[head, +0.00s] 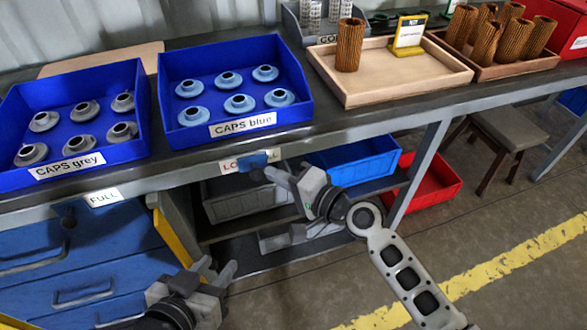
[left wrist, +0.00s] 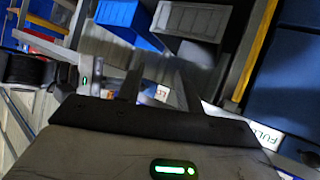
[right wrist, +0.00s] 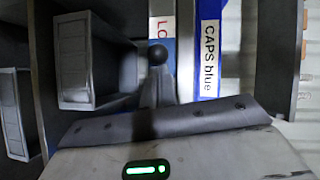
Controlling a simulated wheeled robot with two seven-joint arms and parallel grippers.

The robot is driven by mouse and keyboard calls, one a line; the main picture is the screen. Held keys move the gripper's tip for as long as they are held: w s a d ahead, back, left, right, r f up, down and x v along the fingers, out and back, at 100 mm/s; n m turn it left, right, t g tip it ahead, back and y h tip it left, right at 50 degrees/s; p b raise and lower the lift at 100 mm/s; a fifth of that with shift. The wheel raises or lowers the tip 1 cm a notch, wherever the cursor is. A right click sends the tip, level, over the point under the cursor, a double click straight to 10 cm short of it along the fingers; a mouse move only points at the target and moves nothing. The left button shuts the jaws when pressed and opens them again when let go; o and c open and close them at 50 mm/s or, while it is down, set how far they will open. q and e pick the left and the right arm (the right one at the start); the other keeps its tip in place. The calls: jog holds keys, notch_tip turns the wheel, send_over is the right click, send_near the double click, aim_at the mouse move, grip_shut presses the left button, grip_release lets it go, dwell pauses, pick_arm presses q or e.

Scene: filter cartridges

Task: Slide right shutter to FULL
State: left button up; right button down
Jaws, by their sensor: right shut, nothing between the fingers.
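A blue tab (head: 258,160) sits at the bench's front edge, partly over white labels. One label (head: 229,166) begins with red "LO"; another, to its right, shows only its last letters. My right gripper (head: 277,175) is shut and empty just below the tab. In the right wrist view a dark round knob (right wrist: 157,54) shows at the tips of the shut fingers (right wrist: 157,78); I cannot tell whether they touch. My left gripper (head: 216,268) is open and empty, low in front of the bench. Its separated fingers show in the left wrist view (left wrist: 158,88).
A "FULL" label (head: 103,197) is on the bench edge at left, above blue drawers (head: 80,255). The grey-caps bin (head: 143,118) and blue-caps bin (head: 300,105) stand on top. Below are a grey bin (head: 245,205), a blue bin (head: 365,160) and a yellow-edged panel (head: 172,235).

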jog(key=a, duration=0.1)
jog(key=s+a, duration=0.1)
jog(key=a, duration=0.1)
jog(key=shift+s+a, duration=0.15)
jog(key=shift+a, duration=0.15)
jog(key=s+d+r+b, duration=0.1)
jog(key=s+d, duration=0.4)
jog(key=d, duration=0.7)
jog(key=shift+s+r, duration=0.25)
jog(key=shift+r, duration=0.35)
